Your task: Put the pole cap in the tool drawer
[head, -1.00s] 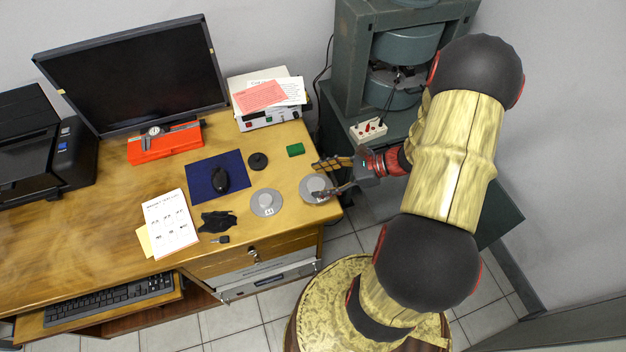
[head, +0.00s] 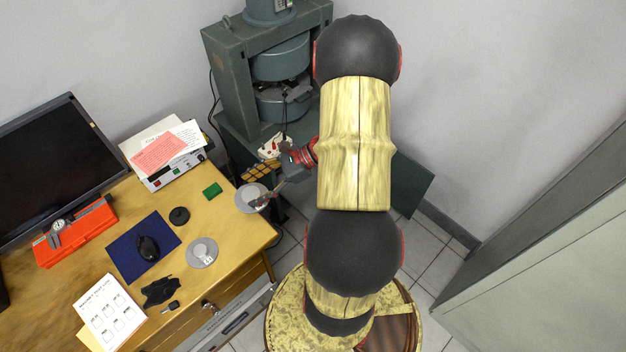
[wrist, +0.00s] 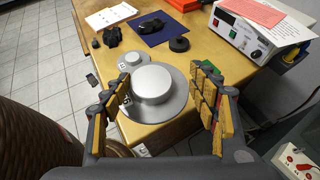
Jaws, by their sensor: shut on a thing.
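A grey metal disc with a raised round boss, likely the pole cap (head: 250,199), is at the right end of the desk. It also shows in the wrist view (wrist: 152,84) between the fingers of my gripper (wrist: 165,100). My gripper (head: 262,188) is shut on it and holds it up off the desk, roughly level. A second, similar grey disc (head: 201,253) with a small label lies on the desk. Below the desktop are a wooden drawer front (head: 190,320) with a lock and a grey front (head: 240,318). Both look shut; their insides are hidden.
The large green magnet (head: 255,75) stands beyond the desk.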

